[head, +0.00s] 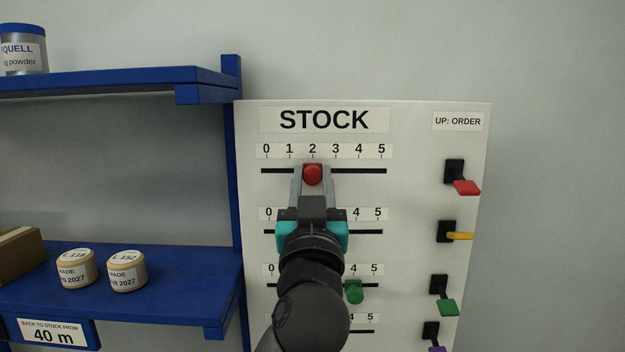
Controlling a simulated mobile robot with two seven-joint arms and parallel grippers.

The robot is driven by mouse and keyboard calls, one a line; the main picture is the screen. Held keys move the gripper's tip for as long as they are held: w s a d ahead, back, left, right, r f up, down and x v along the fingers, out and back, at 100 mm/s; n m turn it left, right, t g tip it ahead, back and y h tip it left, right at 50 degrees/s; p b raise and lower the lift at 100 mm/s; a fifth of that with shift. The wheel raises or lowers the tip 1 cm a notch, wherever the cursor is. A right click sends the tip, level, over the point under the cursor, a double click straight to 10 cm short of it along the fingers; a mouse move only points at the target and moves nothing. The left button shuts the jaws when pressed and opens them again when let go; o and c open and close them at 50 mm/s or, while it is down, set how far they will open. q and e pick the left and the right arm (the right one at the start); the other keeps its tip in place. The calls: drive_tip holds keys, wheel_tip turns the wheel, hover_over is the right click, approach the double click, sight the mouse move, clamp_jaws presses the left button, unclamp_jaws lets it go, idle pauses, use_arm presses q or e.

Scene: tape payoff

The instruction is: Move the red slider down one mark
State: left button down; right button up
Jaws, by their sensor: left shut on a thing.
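My arm and gripper hide the middle of the second, third and fourth scales. My right gripper is not in view.
A green slider (353,292) sits near 4 on the third track, close beside my arm. Red (467,187), yellow (460,236) and green (447,307) levers stick out at the board's right. A blue shelf (190,290) with two labelled round containers stands left.

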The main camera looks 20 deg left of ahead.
sight(290, 161)
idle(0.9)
use_arm(q)
drive_tip(key=shift+a, duration=0.25)
drive_tip(key=a, duration=0.1)
drive_tip(key=s+a, duration=0.1)
drive_tip(key=a, duration=0.1)
drive_tip(key=shift+s+a, duration=0.1)
drive_tip(key=shift+a, duration=0.35)
drive_tip(key=shift+d, duration=0.25)
drive_tip(key=c, duration=0.9)
unclamp_jaws()
drive_tip(key=shift+d, duration=0.3)
drive_tip(key=shift+o, duration=1.8)
drive_tip(key=shift+a, duration=0.15)
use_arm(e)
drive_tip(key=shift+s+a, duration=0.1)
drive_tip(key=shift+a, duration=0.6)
